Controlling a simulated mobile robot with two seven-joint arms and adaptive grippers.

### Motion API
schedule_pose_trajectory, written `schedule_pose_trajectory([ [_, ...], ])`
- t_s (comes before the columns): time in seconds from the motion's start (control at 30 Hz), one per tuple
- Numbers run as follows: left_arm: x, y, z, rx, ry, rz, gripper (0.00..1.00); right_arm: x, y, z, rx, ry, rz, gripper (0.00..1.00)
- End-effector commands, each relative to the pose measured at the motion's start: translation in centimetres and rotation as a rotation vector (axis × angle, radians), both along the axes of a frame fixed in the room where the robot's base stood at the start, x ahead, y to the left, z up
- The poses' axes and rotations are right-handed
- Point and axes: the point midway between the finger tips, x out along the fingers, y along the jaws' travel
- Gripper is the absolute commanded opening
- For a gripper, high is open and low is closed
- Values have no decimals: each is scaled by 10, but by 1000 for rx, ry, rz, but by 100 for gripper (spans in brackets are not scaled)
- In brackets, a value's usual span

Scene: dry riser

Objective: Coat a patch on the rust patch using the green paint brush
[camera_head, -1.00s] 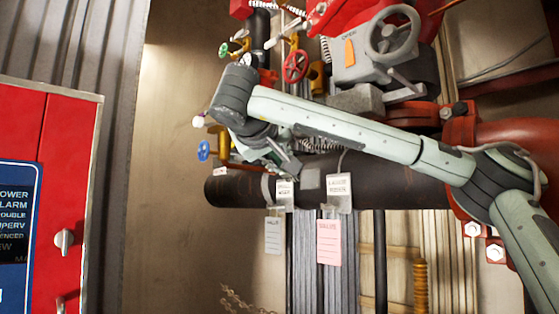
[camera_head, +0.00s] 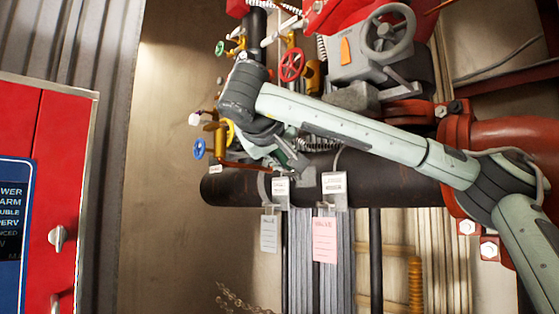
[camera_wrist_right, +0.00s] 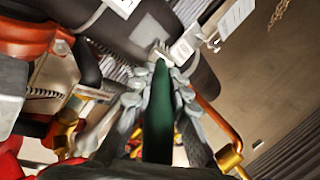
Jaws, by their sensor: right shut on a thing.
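My right gripper (camera_head: 292,160) is at the dark horizontal pipe (camera_head: 385,180), in front of its upper side. In the right wrist view the gripper (camera_wrist_right: 160,85) is shut on the green paint brush (camera_wrist_right: 157,120), whose dark green body lies between the fingers and points at the pipe. The brush's tip is by a white tag, and I cannot tell whether it touches the pipe. I cannot make out the rust patch in either view; the gripper and arm cover part of the pipe. My left gripper is not in view.
White tags (camera_head: 334,183) hang on the pipe, with a pink card (camera_head: 325,240) below. A blue valve handle (camera_head: 199,149), a red handwheel (camera_head: 291,65) and a grey handwheel (camera_head: 388,33) stand close around my arm. A red cabinet (camera_head: 62,160) is at left.

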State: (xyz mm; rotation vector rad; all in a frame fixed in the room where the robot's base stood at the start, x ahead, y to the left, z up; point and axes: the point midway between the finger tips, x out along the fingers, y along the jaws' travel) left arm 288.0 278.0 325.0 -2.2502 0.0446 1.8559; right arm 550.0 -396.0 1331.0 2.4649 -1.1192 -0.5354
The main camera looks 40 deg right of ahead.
Motion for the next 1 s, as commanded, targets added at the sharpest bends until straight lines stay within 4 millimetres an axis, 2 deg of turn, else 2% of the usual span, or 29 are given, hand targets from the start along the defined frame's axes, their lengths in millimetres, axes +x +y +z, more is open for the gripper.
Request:
schedule_pose_trajectory([
  [0.2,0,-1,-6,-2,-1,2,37,-20,-1,0,1,-3,1,0],
  [0.47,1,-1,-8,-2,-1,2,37,-29,-1,0,0,-1,0,0],
  [0.8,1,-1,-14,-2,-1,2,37,-57,-4,0,2,-2,2,0],
  [1.0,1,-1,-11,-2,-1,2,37,-59,-6,0,3,-2,0,0],
])
